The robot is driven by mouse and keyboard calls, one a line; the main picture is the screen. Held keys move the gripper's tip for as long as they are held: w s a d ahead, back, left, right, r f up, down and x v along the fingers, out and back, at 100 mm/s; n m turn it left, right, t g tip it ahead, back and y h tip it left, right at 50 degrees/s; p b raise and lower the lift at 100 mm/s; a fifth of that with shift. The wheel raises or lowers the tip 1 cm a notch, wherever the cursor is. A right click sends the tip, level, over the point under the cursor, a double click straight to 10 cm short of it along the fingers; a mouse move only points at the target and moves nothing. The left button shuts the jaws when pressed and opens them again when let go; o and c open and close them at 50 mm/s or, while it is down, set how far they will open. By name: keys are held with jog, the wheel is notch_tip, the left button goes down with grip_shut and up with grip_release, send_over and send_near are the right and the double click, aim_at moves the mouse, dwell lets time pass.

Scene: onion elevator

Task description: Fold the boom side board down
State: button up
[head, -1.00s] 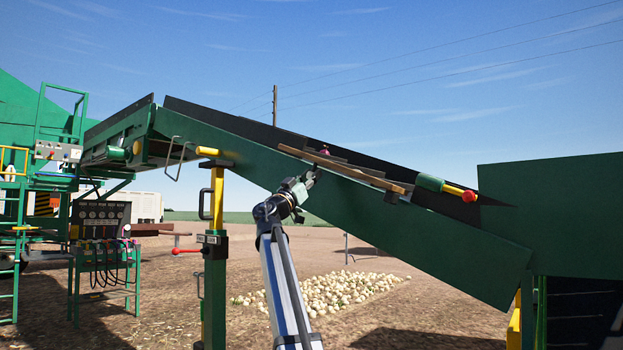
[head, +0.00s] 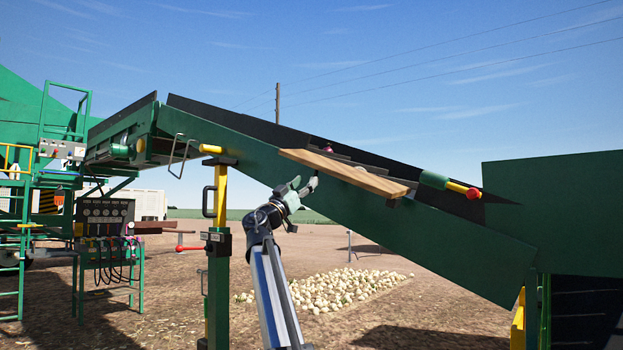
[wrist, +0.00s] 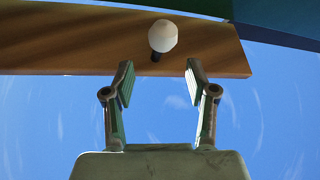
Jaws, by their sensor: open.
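The wooden side board (head: 345,173) lies along the upper edge of the green boom (head: 400,245), its broad brown face showing and leaning outward. In the wrist view the board (wrist: 215,58) crosses the top of the picture. A pale rounded knob (wrist: 162,36) on a short dark stem stands out from it. My gripper (head: 305,184) is just below the board's left part. In the wrist view my gripper (wrist: 159,72) is open and empty, its fingertips spread either side below the knob. I cannot tell whether a finger touches the board.
A green, yellow and red handle (head: 450,185) sits right of the board. A reddish onion (head: 328,149) shows behind the board. A green and yellow post (head: 218,240) with a red lever stands left of my arm. An onion heap (head: 335,289) lies on the ground below.

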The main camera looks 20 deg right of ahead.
jog(key=v, duration=0.6)
jog(key=shift+a+f, duration=0.25)
